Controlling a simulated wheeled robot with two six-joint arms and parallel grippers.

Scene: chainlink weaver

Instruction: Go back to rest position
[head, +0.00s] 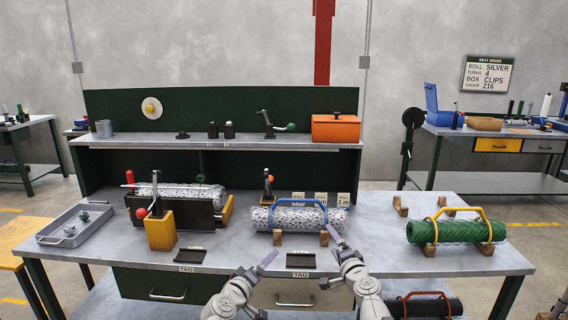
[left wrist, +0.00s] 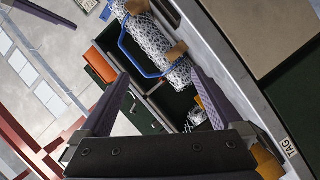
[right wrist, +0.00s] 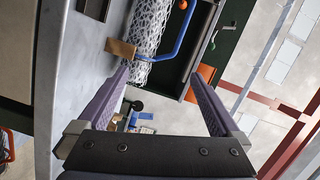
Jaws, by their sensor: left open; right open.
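My left gripper (head: 268,257) is open and empty at the front of the workbench. It also shows open in the left wrist view (left wrist: 160,75). My right gripper (head: 338,243) is open and empty, just in front of the silver mesh roll (head: 288,219). It also shows open in the right wrist view (right wrist: 160,75). The silver roll has a blue handle (head: 293,203) and rests on wooden blocks at the bench's middle. It shows in the left wrist view (left wrist: 155,45) and the right wrist view (right wrist: 150,25). Neither gripper holds it.
A green roll (head: 455,231) with a yellow handle lies at right. A weaving machine (head: 190,208) and a grey tray (head: 66,236) stand at left. A dark roll (head: 425,306) is low at right. An orange box (head: 336,128) stands on the back shelf. The bench's front right is clear.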

